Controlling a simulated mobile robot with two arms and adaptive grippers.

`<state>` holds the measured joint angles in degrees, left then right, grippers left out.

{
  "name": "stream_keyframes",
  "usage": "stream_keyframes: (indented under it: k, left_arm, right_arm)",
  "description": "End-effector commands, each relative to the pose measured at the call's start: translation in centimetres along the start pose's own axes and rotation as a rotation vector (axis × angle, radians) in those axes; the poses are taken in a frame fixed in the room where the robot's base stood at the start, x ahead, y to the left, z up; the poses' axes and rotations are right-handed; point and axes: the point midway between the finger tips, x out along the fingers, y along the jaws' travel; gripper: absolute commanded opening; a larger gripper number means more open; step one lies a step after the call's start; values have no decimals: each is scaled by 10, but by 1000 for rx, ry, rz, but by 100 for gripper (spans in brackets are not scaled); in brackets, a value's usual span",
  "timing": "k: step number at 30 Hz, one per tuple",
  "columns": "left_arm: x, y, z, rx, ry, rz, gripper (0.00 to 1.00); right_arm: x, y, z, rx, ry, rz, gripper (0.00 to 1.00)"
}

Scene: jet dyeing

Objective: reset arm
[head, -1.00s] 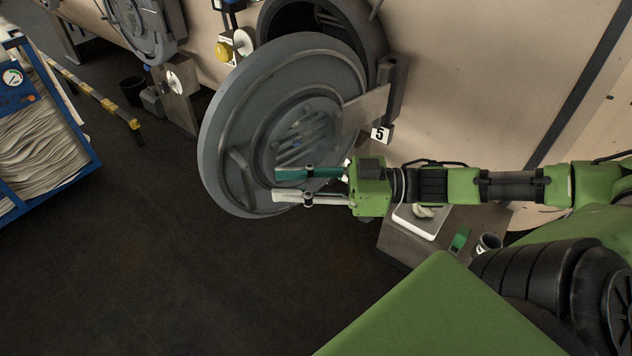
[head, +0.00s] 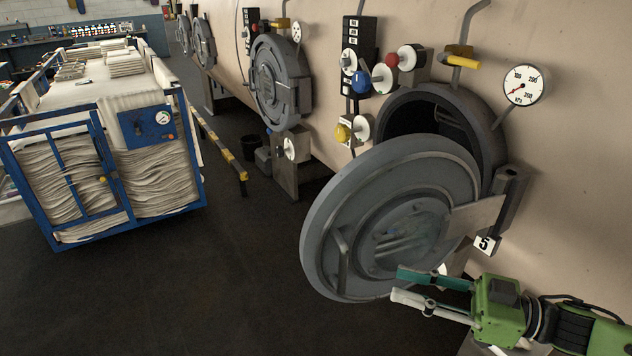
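My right gripper (head: 412,285) shows at the lower right of the head view, with a green body, one teal finger and one pale finger. The fingers are apart and nothing shows between them. It is in front of the lower edge of the round grey hatch door (head: 335,230); I cannot tell whether it touches. The door stands swung open from the dark round opening (head: 405,112) of the machine, beside a plate numbered 5 (head: 484,244). My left gripper is out of view.
A blue cart (head: 128,222) stacked with pale folded fabric stands at the left. A yellow-and-black rail (head: 222,150) is on the floor beside it. A closed hatch (head: 278,82), a gauge (head: 523,85) and knobs line the machine wall. The dark floor (head: 210,300) is clear.

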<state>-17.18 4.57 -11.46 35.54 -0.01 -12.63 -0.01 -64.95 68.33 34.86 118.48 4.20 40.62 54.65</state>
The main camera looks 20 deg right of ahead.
Motion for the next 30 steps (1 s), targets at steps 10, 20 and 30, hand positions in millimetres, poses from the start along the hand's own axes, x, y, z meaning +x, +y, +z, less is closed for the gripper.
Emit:
stream_keyframes:
  k: [10,20,30]
  left_arm:
    - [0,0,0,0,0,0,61]
    - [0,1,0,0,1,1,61]
    - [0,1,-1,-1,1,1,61]
  right_arm:
    - [-20,43,50,-39,-114,335,27]
    - [-66,58,161,27,-467,794,27]
    - [-63,-30,247,246,-897,882,27]
